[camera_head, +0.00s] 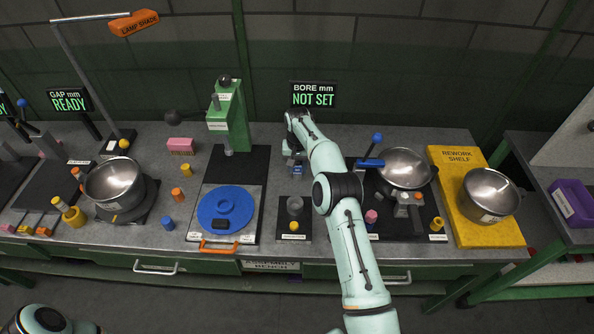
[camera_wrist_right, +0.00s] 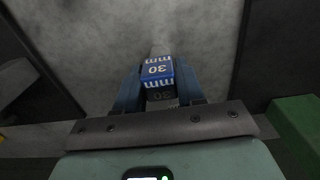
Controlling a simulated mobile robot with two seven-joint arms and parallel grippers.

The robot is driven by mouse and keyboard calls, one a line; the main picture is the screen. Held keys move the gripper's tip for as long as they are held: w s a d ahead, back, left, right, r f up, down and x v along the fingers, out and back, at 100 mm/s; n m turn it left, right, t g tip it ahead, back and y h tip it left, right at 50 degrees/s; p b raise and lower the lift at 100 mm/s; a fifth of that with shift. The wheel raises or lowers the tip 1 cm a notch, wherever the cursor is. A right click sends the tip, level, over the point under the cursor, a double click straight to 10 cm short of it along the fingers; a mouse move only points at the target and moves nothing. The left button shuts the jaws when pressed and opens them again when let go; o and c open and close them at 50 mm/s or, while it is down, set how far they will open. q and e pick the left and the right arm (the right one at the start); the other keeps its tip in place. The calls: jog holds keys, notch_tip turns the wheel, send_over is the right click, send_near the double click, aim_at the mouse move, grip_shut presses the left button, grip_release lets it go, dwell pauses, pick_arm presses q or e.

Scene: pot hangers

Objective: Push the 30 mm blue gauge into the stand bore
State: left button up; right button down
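The blue gauge (camera_wrist_right: 157,68), marked "30 mm" in white, sits between the two blue fingers of my right gripper (camera_wrist_right: 158,82) in the right wrist view. The fingers appear shut on its sides. In the head view my right gripper (camera_head: 296,160) is over the grey bench behind the small stand, with the blue gauge (camera_head: 297,170) at its tip. The stand (camera_head: 294,206) has a grey cylindrical part on a dark base; its bore is too small to make out. The gauge is apart from the stand. My left gripper is outside the views.
A display (camera_head: 313,95) reads "BORE mm NOT SET". A green stand (camera_head: 229,115) and a blue disc (camera_head: 226,209) are left of the small stand. A pan (camera_head: 404,168) and a yellow rework shelf (camera_head: 495,230) are to the right. Grey bench surrounds the gauge.

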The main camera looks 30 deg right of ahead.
jog(key=shift+r, duration=0.75)
dwell(0.7)
jog(key=shift+r, duration=2.75)
jog(key=shift+r, duration=0.1)
